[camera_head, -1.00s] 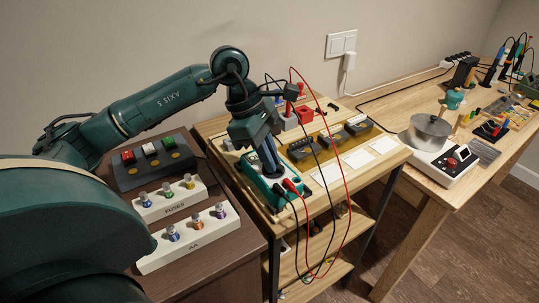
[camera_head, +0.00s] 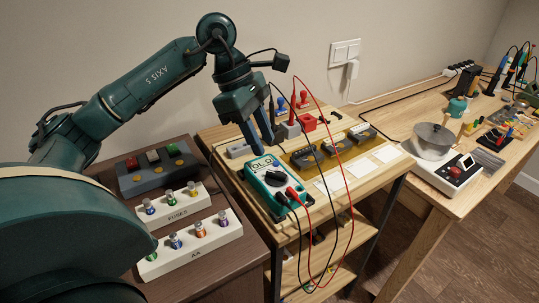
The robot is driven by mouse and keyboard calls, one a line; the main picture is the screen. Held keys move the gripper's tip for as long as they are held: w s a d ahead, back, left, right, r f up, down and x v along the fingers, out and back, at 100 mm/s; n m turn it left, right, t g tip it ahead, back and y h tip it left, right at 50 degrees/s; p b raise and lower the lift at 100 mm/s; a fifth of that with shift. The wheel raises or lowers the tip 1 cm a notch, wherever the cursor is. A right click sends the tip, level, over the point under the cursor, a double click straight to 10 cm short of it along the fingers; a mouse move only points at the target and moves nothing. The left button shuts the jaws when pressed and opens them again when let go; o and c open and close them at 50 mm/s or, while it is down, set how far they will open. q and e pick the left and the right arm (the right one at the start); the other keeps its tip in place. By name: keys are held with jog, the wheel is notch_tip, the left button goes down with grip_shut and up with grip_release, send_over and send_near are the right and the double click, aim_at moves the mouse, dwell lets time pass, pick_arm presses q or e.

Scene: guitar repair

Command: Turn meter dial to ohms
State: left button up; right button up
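The teal multimeter (camera_head: 273,184) lies on the middle wooden bench. Its display is lit and appears to read "OL" with another character. Its dark round dial (camera_head: 275,178) is uncovered, but its exact setting is too small to read. Red and black probe leads plug into its lower end. My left gripper (camera_head: 263,144) is above and behind the meter, near its display end, clear of the dial. Its two fingers point down with a gap between them and nothing visible held. My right gripper does not show.
Red and black leads (camera_head: 341,164) loop over the bench front. Left of it, a dark block with coloured buttons (camera_head: 155,171) and white racks marked FUSES (camera_head: 178,214) and AA (camera_head: 196,254) stand on a brown cabinet.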

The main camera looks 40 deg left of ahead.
pick_arm(q)
jog(key=v, duration=0.6)
jog(key=shift+r, duration=0.1)
dwell(0.4)
